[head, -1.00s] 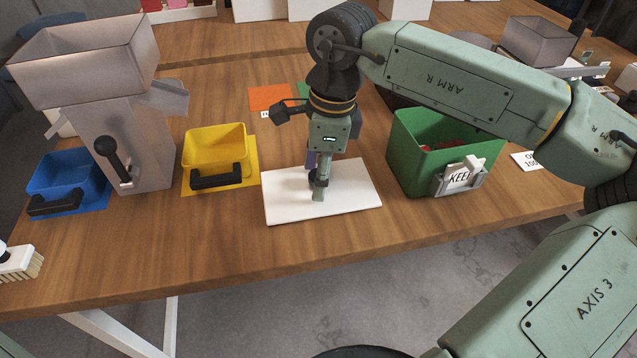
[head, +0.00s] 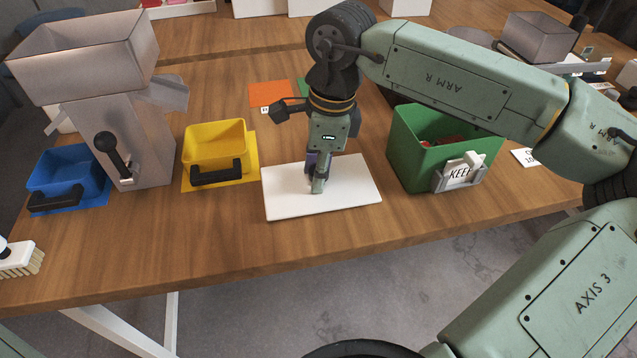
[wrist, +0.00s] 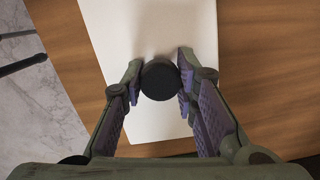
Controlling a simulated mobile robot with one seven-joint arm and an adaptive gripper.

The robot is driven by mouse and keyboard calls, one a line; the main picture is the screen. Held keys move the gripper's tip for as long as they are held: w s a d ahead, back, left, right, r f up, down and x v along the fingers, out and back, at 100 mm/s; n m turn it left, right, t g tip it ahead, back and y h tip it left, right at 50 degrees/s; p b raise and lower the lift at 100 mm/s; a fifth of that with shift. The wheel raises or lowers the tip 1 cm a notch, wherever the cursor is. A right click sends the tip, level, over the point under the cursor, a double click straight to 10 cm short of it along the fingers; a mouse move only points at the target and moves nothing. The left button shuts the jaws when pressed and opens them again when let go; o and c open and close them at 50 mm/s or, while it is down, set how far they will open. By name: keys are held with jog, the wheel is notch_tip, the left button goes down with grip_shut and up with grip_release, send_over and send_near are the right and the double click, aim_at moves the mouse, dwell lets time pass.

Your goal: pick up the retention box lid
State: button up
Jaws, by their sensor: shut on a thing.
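The retention box lid (head: 350,199) is a flat white rectangular panel. It lies level at the front of the wooden table, between the yellow bin and the green box; I cannot tell whether it touches the table. In the wrist view the white lid (wrist: 150,35) has a round black knob (wrist: 160,80) on it. My gripper (head: 318,184) points down over the middle of the lid. In the wrist view my gripper (wrist: 160,82) has its two purple-padded fingers closed on either side of the knob. In the head view the fingers hide the knob.
A green box (head: 410,160) with a KEEP tag (head: 460,172) stands right of the lid. A yellow bin (head: 215,140), a metal hopper (head: 130,125) and a blue bin (head: 68,170) stand left. A brush (head: 18,260) lies at the front left. The table's front edge is near the lid.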

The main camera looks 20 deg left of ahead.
grip_shut()
jog(key=shift+r, duration=0.5)
notch_tip(320, 180, up, 2)
jog(key=shift+b, duration=0.7)
jog(key=s+d+r+b, duration=0.2)
jog(key=s+d+b, duration=0.2)
jog(key=s+d, duration=0.6)
jog(key=shift+s+d, duration=0.25)
jog(key=shift+d, duration=0.8)
jog(key=shift+f, duration=0.15)
